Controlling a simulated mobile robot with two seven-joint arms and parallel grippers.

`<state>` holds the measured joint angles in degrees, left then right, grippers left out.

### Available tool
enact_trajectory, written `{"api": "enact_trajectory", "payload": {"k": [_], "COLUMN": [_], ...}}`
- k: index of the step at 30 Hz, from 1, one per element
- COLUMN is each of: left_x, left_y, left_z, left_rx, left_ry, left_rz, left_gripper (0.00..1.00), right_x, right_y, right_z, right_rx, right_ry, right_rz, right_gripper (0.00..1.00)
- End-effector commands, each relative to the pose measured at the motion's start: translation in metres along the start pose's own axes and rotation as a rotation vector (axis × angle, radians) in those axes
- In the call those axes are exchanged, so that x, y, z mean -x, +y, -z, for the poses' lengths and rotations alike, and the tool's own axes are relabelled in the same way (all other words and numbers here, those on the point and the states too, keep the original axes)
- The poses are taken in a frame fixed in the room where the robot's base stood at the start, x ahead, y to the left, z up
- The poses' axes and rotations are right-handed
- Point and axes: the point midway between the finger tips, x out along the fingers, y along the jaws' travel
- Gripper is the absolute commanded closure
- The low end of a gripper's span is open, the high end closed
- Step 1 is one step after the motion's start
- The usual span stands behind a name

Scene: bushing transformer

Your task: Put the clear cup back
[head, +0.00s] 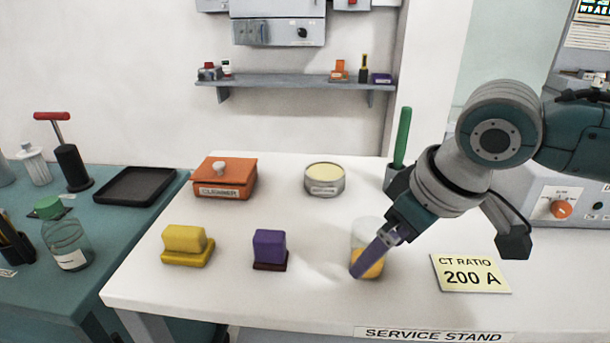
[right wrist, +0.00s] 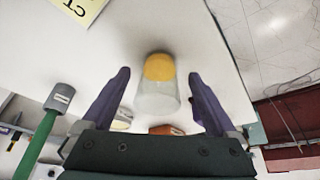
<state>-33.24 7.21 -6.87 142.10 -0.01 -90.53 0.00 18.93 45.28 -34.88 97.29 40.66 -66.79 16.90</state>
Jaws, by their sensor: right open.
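The clear cup (head: 366,228) stands on the white service stand (head: 320,300), right of the purple block. Something orange-yellow (head: 375,267) shows at its lower end; I cannot tell whether it is inside or under it. My right gripper (head: 371,257) reaches down at the cup, one purple finger crossing in front of it. In the right wrist view the clear cup (right wrist: 156,100) lies between the two spread fingers of my right gripper (right wrist: 159,75), with a gap on both sides. That gripper is open. My left gripper is not in view.
A purple block (head: 269,248), a yellow block (head: 187,245), an orange cleaner box (head: 225,177) and a round tin (head: 324,179) stand on the stand. A CT ratio card (head: 470,273) lies right of the cup. A green-handled tool (head: 402,137) stands behind my right gripper.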

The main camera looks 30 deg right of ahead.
Motion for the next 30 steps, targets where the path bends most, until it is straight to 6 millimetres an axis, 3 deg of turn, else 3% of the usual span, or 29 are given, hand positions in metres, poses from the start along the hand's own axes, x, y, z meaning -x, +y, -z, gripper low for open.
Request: {"api": "enact_trajectory", "payload": {"k": [3, 9, 14, 17, 24, 27, 30], "left_x": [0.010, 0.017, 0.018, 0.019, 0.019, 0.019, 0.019], "left_y": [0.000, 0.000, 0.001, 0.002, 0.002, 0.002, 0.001], "left_z": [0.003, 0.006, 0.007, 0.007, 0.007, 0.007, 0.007], "left_rx": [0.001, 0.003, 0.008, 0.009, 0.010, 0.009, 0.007], "left_ry": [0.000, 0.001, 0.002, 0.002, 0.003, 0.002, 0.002], "left_rz": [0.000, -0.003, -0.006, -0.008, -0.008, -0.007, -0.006], "left_gripper": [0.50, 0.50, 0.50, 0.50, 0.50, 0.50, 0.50], "right_x": [0.032, 0.072, 0.090, 0.088, 0.072, 0.077, 0.084], "right_y": [0.001, 0.001, 0.000, -0.014, -0.101, -0.116, -0.117], "right_z": [0.001, 0.001, 0.000, -0.005, -0.055, -0.082, -0.109], "right_rx": [0.003, 0.003, 0.001, 0.022, 0.100, 0.057, 0.000], "right_ry": [0.001, 0.000, 0.000, -0.001, 0.032, 0.022, -0.016], "right_rz": [-0.003, -0.003, -0.001, 0.018, 0.095, 0.070, 0.020], "right_gripper": [0.07, 0.07, 0.07, 0.07, 0.07, 0.07, 0.07]}}
